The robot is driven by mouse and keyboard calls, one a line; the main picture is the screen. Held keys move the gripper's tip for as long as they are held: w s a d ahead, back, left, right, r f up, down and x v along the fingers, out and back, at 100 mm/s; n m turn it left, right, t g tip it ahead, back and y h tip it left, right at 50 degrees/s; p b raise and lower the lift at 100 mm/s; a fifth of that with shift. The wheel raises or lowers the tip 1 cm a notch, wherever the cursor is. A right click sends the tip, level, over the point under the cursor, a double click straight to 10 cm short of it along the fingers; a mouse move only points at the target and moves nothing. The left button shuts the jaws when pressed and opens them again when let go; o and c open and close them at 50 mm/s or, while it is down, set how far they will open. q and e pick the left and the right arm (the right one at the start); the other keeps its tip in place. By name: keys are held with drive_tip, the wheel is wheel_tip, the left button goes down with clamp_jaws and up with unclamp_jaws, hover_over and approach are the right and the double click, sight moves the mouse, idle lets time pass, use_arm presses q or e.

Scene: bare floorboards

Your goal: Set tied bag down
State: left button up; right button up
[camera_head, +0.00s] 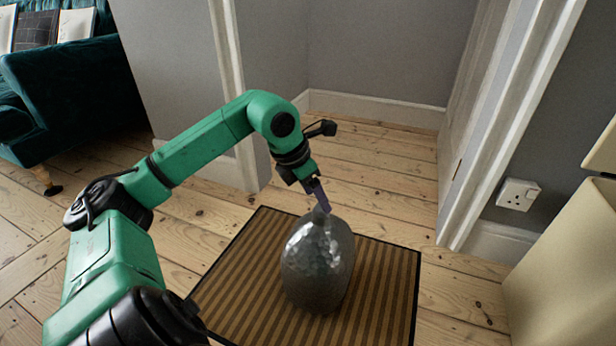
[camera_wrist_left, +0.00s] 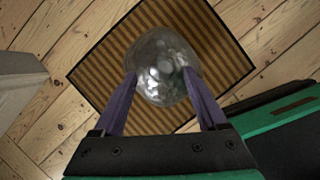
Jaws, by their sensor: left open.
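The tied bag (camera_head: 318,265) is dark grey, shiny and crumpled, with a narrow neck at its top. It is upright over the brown striped mat (camera_head: 240,285) and appears to rest on it. My left gripper (camera_head: 317,196) is at the bag's neck, pointing down. In the left wrist view the two purple fingers (camera_wrist_left: 159,75) are apart, one on each side of the bag (camera_wrist_left: 163,68). The fingers are open; whether they touch the bag I cannot tell. The bag hides its own underside. My right gripper is not in view.
A doorway with a white frame (camera_head: 505,130) stands behind the mat, with a wall socket (camera_head: 517,195) to its right. A dark green sofa (camera_head: 75,85) is at the far left. A beige object (camera_head: 570,260) fills the right edge. Bare floorboards surround the mat.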

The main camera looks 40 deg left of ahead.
use_arm(q)
drive_tip(key=d+v, duration=0.1)
drive_tip(key=v, duration=0.6)
drive_tip(key=shift+a+p, duration=0.35)
drive_tip(key=shift+a, duration=0.1)
drive_tip(key=shift+r, duration=0.1)
